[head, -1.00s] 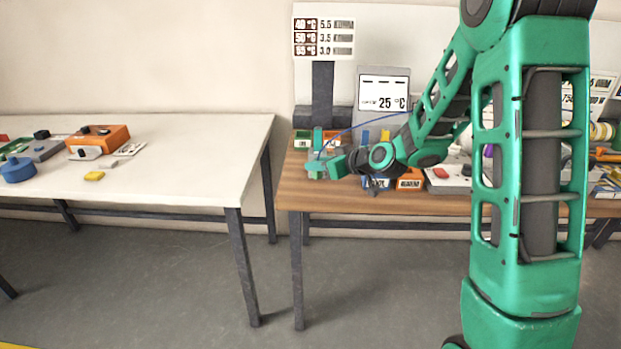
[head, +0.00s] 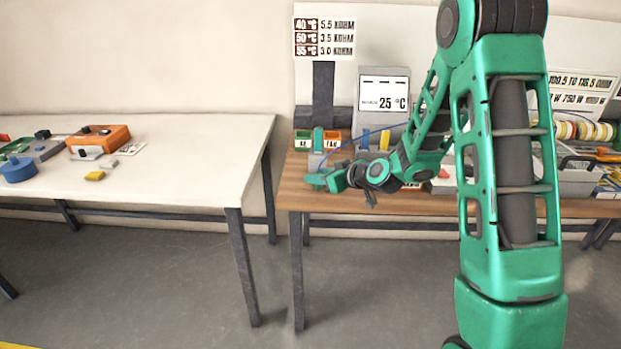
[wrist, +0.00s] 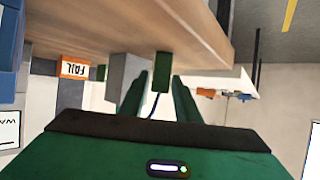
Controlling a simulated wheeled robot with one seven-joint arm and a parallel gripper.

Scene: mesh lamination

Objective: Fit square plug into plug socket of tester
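My gripper (head: 318,182) is at the front left edge of the wooden table (head: 455,207) in the head view. In the wrist view its two green fingers (wrist: 160,92) stand on both sides of a narrow dark green block with a thin dark cable, which looks like the plug (wrist: 161,70). The fingers appear closed on it, though the contact is partly hidden. In the head view a blue cable (head: 345,149) runs from near the gripper toward the upper right. An orange box with black knobs, possibly the tester (head: 98,140), stands on the white table; I cannot make out its socket.
A grey block (head: 317,162) stands just behind my gripper, beside the orange FAIL bin (head: 333,140). A floor gap separates the tables.

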